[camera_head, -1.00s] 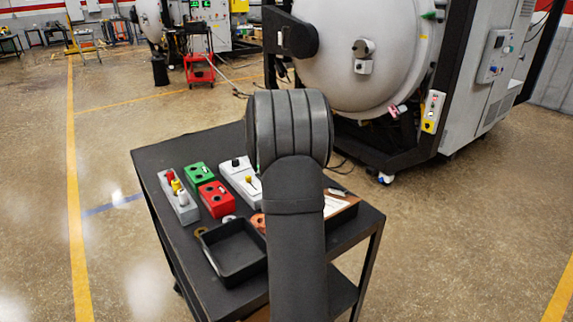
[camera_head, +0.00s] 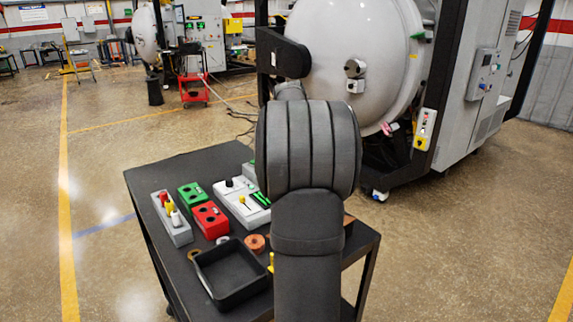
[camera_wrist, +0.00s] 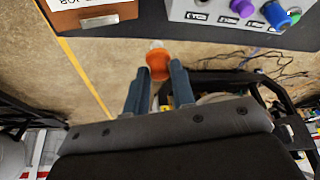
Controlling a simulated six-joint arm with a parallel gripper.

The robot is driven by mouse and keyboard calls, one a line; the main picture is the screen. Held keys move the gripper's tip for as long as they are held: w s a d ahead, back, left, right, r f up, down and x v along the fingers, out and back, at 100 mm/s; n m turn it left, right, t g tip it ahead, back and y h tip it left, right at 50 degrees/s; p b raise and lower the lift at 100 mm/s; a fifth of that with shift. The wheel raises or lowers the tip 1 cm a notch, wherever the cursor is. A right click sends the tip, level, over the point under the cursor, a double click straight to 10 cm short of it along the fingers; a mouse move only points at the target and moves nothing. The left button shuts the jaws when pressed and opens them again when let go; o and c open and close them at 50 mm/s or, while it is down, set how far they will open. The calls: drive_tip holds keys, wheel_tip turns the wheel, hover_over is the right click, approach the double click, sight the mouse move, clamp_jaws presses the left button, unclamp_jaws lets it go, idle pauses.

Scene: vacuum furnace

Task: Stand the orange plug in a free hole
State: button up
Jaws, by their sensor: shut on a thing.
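The orange plug (camera_wrist: 158,66) is held between the two blue-grey fingers of my gripper (camera_wrist: 160,88) in the wrist view. A pale end of it shows beyond the fingertips. Floor shows behind it, with the dark table edge further up the picture. In the head view my arm hides my gripper and the plug. There, a green block (camera_head: 191,194) and a red block (camera_head: 210,218) on the table have dark holes in their tops. A grey rack (camera_head: 176,230) beside them carries red, yellow and white plugs.
A black tray (camera_head: 202,279) lies at the table's front, near a copper-coloured round part (camera_head: 255,243). A white panel (camera_head: 232,204) with a black knob stands behind. The wrist view shows a grey box (camera_wrist: 213,16) with coloured knobs and a brown labelled box (camera_wrist: 127,10).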

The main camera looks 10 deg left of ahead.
drive_tip(key=w+a+n+y, duration=0.3)
drive_tip(key=a+n, duration=0.5)
drive_tip(key=a, duration=1.2)
drive_tip(key=s+a+f+n+g+y, duration=0.1)
drive_tip(key=s+a+f+n, duration=0.15)
drive_tip(key=a, duration=0.65)
drive_tip(key=s+a+f+n+g+y, duration=0.15)
drive_tip(key=a+n, duration=0.25)
drive_tip(key=a, duration=0.4)
drive_tip(key=s+a+f+n+y, duration=0.1)
drive_tip(key=s+a+n, duration=0.25)
drive_tip(key=a, duration=0.55)
drive_tip(key=shift+h, duration=0.25)
drive_tip(key=shift+w+f, duration=0.2)
drive_tip(key=shift+f, duration=0.9)
drive_tip(key=shift+w+f, duration=0.15)
drive_tip(key=shift+f, duration=0.9)
drive_tip(key=shift+f, duration=0.55)
drive_tip(key=shift+f, duration=0.35)
drive_tip(key=shift+f, duration=0.45)
